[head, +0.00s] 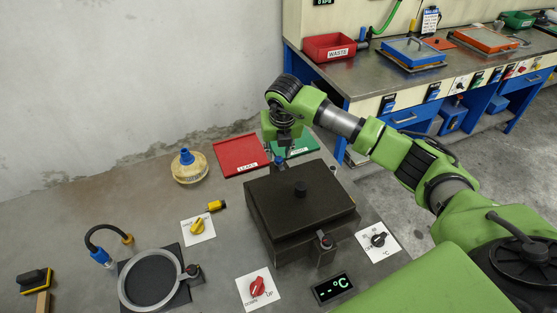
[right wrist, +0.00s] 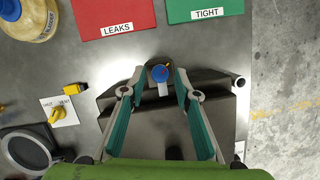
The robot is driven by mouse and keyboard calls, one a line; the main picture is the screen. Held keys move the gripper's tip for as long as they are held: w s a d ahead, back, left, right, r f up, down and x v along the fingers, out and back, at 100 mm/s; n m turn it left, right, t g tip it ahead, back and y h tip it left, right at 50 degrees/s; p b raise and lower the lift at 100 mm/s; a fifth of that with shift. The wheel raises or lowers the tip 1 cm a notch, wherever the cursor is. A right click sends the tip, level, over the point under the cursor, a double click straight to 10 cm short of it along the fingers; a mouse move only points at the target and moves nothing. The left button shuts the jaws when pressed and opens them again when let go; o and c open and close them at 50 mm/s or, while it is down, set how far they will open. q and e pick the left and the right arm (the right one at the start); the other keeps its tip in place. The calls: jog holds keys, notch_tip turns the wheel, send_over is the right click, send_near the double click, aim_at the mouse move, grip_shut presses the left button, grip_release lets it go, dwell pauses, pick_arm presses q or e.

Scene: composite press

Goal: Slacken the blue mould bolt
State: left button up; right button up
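The blue mould bolt (right wrist: 160,72) shows in the right wrist view at the far edge of a dark block, with a small pale tab below it. In the head view a bit of blue (head: 279,160) shows at the back of the dark press block (head: 285,203), partly hidden by my gripper. My right gripper (right wrist: 160,78) is open, with its teal-padded fingers on either side of the bolt in the picture. I cannot tell whether they touch it. In the head view the right gripper (head: 286,158) points down behind the block. My left gripper is not in view.
A red LEAKS mat (head: 240,152) and a green TIGHT mat (head: 304,144) lie behind the press. A yellow jar (head: 188,172), yellow knob (head: 197,226), red knob (head: 257,286), black knob (head: 378,240) and round plate (head: 148,284) surround it. A blue-legged bench (head: 400,95) stands beyond.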

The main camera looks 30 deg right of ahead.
jog(key=shift+f+b, duration=1.05)
jog(key=shift+f, duration=0.2)
grip_shut()
